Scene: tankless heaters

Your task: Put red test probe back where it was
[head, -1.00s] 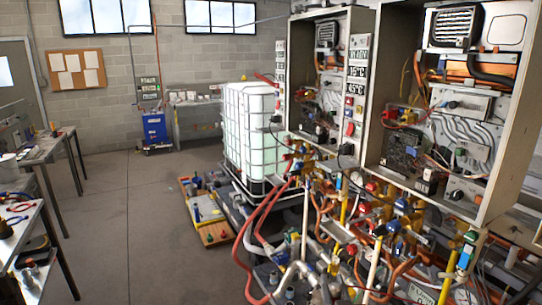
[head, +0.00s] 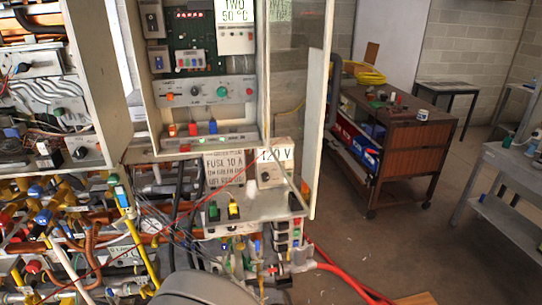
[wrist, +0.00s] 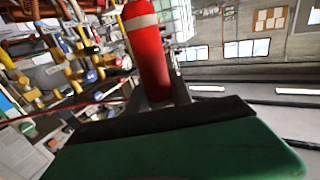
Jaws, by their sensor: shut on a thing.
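The red test probe (wrist: 148,50), a red cylinder with a pale band, stands up between the dark fingers of my gripper (wrist: 165,95) in the wrist view. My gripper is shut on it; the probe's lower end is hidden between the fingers. My gripper and the probe are not visible in the head view. A thin red lead (head: 190,215) runs in the head view from the box marked 120 V (head: 272,178) down to the lower left.
An open heater cabinet (head: 205,100) with a control panel stands at centre left. Pipes and valves (head: 70,225) crowd the lower left. A red hose (head: 340,275) crosses the floor. A brown cart (head: 412,148) stands at right, with clear floor (head: 425,240) in front.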

